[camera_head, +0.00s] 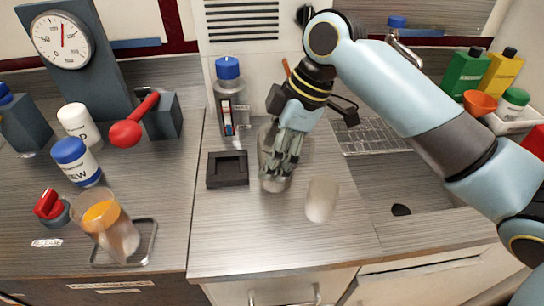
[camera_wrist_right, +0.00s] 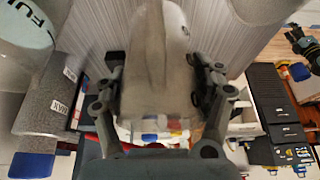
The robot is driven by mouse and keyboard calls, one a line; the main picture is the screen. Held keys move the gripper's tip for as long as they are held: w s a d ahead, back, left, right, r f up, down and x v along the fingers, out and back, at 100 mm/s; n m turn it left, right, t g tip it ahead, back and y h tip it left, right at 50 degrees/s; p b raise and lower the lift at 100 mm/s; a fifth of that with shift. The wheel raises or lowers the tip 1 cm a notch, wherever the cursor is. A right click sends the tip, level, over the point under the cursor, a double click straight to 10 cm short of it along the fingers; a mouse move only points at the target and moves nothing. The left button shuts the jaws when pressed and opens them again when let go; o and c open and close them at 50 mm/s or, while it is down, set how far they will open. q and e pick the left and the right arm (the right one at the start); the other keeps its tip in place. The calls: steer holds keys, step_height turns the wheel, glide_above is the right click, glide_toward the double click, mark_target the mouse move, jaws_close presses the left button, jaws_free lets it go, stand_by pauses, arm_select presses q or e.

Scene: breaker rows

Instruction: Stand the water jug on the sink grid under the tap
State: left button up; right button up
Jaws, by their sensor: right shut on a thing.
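My right gripper (camera_head: 284,165) points down over the middle counter, shut on a clear, greyish vessel (camera_head: 273,182) that looks like the water jug. The fingers hide much of it, and I cannot tell whether its base touches the counter. In the right wrist view the jug (camera_wrist_right: 155,65) stands between the two fingers (camera_wrist_right: 158,95). The sink grid (camera_head: 372,137) lies right of the gripper, partly behind my right arm. A metal tap (camera_head: 404,47) rises behind it, partly hidden. A small dark jointed shape at the wrist view's right edge looks like my left gripper (camera_wrist_right: 303,45).
A pale translucent cup (camera_head: 322,200) stands right of the jug, near the sink basin (camera_head: 425,212). A black square holder (camera_head: 228,169) and a blue-capped bottle (camera_head: 229,95) stand left. Green (camera_head: 466,72) and yellow (camera_head: 500,70) bottles are at far right. The front counter is clear.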

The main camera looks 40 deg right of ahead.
steer(key=shift+f, duration=0.75)
arm_select(q)
steer(key=shift+w, duration=0.2)
arm_select(e)
steer(key=o, duration=1.3)
steer(key=shift+c, duration=0.2)
steer(key=shift+r, duration=0.1)
